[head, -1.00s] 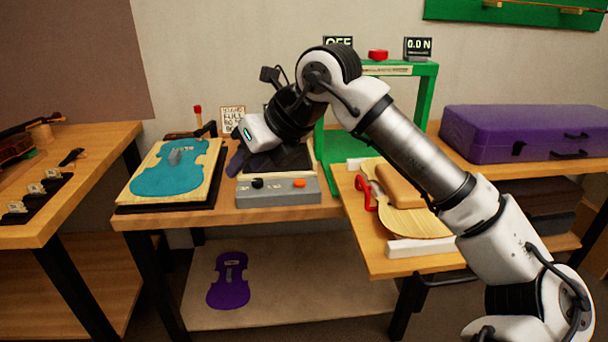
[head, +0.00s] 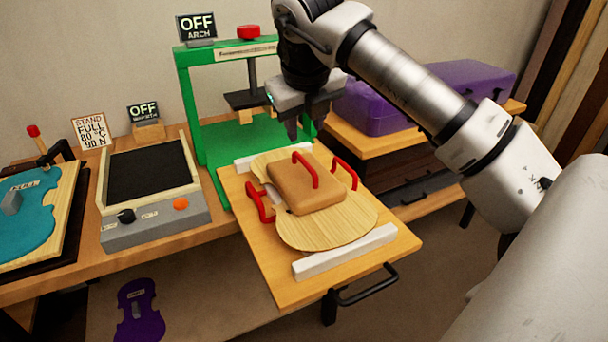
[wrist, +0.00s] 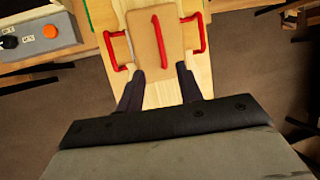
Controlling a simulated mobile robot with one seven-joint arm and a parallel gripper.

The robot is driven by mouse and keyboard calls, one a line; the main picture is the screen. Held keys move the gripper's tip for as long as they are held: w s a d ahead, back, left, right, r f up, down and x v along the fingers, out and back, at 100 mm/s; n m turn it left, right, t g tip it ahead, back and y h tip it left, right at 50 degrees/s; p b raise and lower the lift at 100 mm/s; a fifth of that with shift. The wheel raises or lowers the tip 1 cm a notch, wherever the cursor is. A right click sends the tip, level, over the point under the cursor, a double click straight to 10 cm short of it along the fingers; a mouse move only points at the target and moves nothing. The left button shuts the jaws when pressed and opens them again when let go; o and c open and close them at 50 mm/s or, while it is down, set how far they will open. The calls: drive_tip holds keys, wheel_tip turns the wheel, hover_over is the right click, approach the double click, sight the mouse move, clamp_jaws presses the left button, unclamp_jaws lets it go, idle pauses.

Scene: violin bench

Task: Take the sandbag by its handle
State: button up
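The sandbag (head: 298,194) is a tan, rounded block with a red handle (head: 306,168) arching over its top. It lies on a pale wooden plate (head: 345,229) on the pull-out board. In the wrist view the sandbag (wrist: 146,52) and its handle (wrist: 159,42) lie beyond my fingertips. My gripper (head: 306,130) points down above and behind the sandbag in the head view, apart from it. In the wrist view my gripper (wrist: 158,72) shows two dark fingers spread apart with nothing between them.
Red clamps stand left (head: 260,203) and right (head: 345,173) of the sandbag. White rails (head: 345,252) flank the plate. A green press frame (head: 190,110) stands behind, a purple case (head: 470,85) to the right, and a grey heater box (head: 155,229) to the left.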

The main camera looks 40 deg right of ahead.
hover_over(304, 161)
drive_tip(key=s+a, duration=0.2)
drive_tip(key=f, duration=0.6)
drive_tip(key=shift+s+f+p, duration=0.15)
drive_tip(key=shift+s+p, duration=0.05)
drive_tip(key=shift+p, duration=0.1)
drive_tip(key=shift+w+p+x, duration=0.2)
drive_tip(key=shift+p+x, duration=0.5)
drive_tip(key=shift+x, duration=2.05)
drive_tip(key=shift+d, duration=0.15)
drive_tip(key=shift+c, duration=0.2)
clamp_jaws()
drive_tip(key=shift+r, duration=0.3)
